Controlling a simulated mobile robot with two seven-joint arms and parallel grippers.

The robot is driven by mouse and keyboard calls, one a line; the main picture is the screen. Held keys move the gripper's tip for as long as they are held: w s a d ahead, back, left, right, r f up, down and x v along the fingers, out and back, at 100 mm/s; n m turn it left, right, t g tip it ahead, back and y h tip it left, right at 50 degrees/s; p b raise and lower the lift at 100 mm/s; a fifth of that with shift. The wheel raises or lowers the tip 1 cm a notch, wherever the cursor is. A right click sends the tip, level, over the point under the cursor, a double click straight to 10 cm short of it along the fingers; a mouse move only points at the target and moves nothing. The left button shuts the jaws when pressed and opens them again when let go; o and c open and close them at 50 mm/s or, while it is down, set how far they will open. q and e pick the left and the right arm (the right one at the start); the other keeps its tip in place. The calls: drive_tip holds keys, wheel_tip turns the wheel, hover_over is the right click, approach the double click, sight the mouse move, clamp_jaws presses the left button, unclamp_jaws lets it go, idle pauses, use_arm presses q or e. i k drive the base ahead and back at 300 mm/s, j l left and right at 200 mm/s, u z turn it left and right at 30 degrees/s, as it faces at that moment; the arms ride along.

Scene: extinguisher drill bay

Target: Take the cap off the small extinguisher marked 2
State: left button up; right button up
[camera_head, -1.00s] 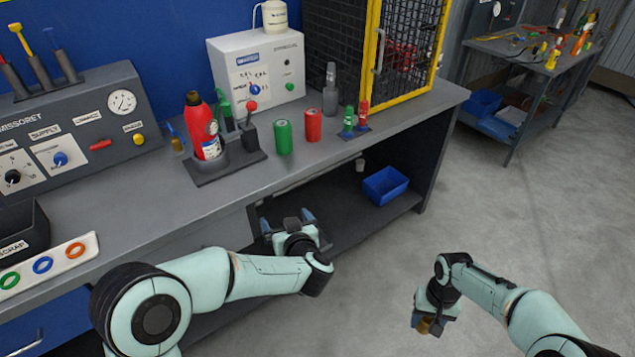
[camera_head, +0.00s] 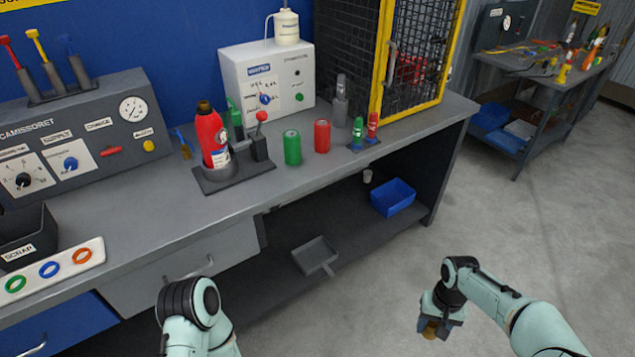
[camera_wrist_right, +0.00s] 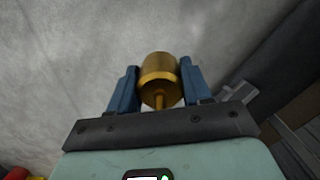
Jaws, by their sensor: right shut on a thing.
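My right gripper (camera_head: 433,331) hangs over the floor at the lower right, away from the bench. It is shut on a brass-coloured piece (camera_wrist_right: 159,77), a round, cap-like body with a thin stem, held between both blue fingers. A large red extinguisher (camera_head: 209,136) with a dark top stands upright in a grey holder (camera_head: 236,175) on the bench. A small green extinguisher (camera_head: 357,131) and a small red extinguisher (camera_head: 372,125) stand on a dark base near the cage. No number 2 is readable on any of them. My left gripper is out of view.
A green can (camera_head: 292,148) and a red can (camera_head: 322,137) stand on the bench (camera_head: 150,220). A yellow-framed cage (camera_head: 425,55) stands behind. A blue bin (camera_head: 393,197) and a grey tray (camera_head: 315,255) lie on the lower shelf. The floor (camera_head: 540,220) at right is open.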

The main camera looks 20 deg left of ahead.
sight(212, 136)
drive_tip(key=j+u, duration=0.1)
drive_tip(key=u, duration=1)
drive_tip(key=i+l, duration=0.05)
